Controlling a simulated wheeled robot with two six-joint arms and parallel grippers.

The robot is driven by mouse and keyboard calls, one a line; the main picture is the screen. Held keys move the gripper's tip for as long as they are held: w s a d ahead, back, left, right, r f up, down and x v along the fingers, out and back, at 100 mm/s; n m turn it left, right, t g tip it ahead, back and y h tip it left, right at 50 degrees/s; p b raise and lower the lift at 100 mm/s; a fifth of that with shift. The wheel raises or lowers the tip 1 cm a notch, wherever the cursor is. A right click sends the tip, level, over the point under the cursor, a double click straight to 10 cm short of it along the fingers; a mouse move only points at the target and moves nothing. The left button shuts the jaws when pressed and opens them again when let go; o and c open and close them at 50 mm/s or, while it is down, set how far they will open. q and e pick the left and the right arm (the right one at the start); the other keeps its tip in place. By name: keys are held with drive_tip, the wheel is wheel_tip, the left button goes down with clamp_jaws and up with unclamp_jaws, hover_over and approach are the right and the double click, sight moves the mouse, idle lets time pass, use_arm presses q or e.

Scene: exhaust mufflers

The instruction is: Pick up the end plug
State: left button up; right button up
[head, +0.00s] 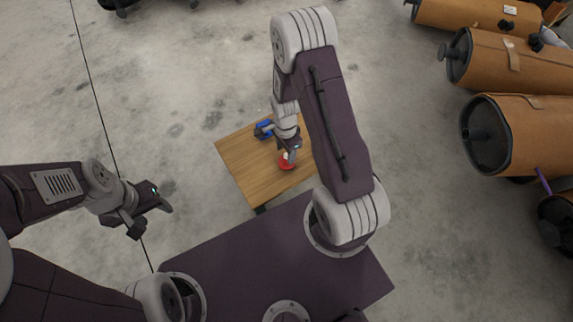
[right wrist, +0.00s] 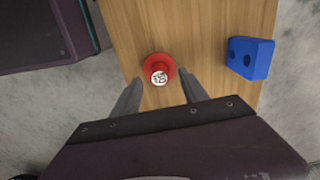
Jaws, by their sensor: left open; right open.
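The end plug (right wrist: 159,68) is a red round piece with a white marked top, and it stands on a small wooden table. In the head view the end plug (head: 286,163) shows as a red patch just under my right gripper (head: 291,154). In the right wrist view my right gripper (right wrist: 160,93) is open. Its two fingers point toward the plug, which lies just ahead of and between the fingertips, with nothing held. My left gripper (head: 152,215) is open and empty over the floor at the left, well away from the table.
A blue block with two holes (right wrist: 249,57) lies on the wooden table (head: 243,167), right of the plug in the wrist view; it also shows in the head view (head: 264,129). Several brown mufflers (head: 525,135) lie at the right. The concrete floor left of the table is clear.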

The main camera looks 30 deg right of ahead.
sight(286, 156)
wheel_tip(286, 156, down, 5)
drive_tip(key=b, duration=0.3)
drive_tip(key=shift+r, duration=0.35)
clamp_jaws()
use_arm(q)
wheel_tip(286, 156, down, 4)
drive_tip(key=shift+r, duration=0.15)
drive_tip(key=shift+r+p, duration=0.1)
drive_tip(key=shift+p, duration=0.2)
use_arm(e)
drive_tip(key=shift+r, duration=0.1)
drive_tip(key=r+p, duration=0.4)
drive_tip(key=r, duration=0.1)
drive_tip(key=shift+s+d, duration=0.15)
drive_tip(key=shift+d, duration=0.1)
use_arm(q)
wheel_tip(286, 156, up, 10)
drive_tip(key=p, duration=0.5)
drive_tip(key=shift+p, duration=0.35)
use_arm(e)
drive_tip(key=s+d+r, duration=0.5)
drive_tip(key=d, duration=0.4)
drive_tip(key=shift+s+d+r, duration=0.3)
drive_tip(key=shift+d+r, duration=0.1)
